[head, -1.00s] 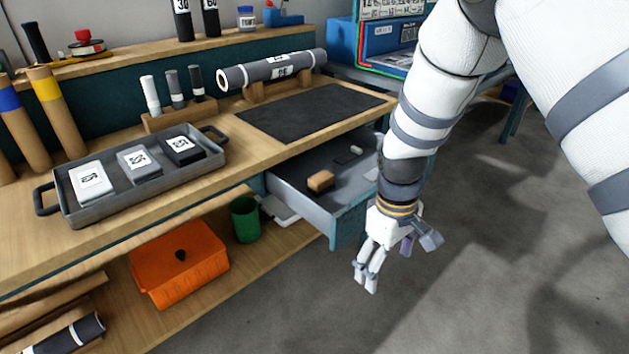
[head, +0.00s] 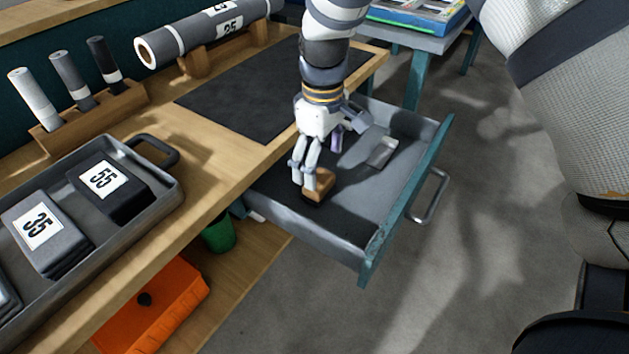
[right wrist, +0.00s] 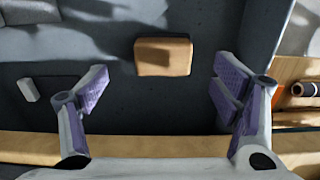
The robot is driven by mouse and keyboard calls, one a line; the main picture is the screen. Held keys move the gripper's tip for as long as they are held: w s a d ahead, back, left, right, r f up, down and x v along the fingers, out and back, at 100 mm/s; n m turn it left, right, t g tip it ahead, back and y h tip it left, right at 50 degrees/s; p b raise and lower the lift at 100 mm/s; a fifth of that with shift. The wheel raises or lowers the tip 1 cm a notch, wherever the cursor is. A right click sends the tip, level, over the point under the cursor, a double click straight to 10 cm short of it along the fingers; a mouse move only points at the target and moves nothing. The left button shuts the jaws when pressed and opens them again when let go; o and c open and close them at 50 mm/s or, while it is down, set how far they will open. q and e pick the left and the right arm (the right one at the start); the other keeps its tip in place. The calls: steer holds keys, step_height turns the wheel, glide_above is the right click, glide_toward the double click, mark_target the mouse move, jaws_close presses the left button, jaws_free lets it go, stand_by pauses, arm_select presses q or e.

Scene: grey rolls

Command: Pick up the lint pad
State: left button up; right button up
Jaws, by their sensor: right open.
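A small tan block with a darker underside, which looks like the lint pad (head: 319,187), lies in the open drawer (head: 300,218). In the right wrist view the tan block (right wrist: 163,57) is in the upper middle, beyond the gap between the fingers, with a shadow across it. My right gripper (head: 320,160) is over the drawer, its fingers pointing down, with a fingertip overlapping the block in the head view. In the right wrist view the gripper (right wrist: 163,95) is spread wide with nothing between its fingers. My left gripper is not in view.
A pale flat item (head: 383,152) lies farther back in the drawer. The bench edge (head: 235,180) runs close beside the gripper. The drawer front (head: 405,205) with its handle stands on the right. A black mat (head: 260,100) and a grey tray (head: 170,200) are on the bench.

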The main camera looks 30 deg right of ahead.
mark_target(318, 178)
steer(key=f, duration=0.6)
steer(key=shift+a+f, duration=0.1)
steer(key=shift+a, duration=0.1)
steer(key=c, duration=1.2)
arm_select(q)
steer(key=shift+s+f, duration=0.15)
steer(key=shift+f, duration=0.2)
arm_select(e)
steer(key=shift+c, duration=0.2)
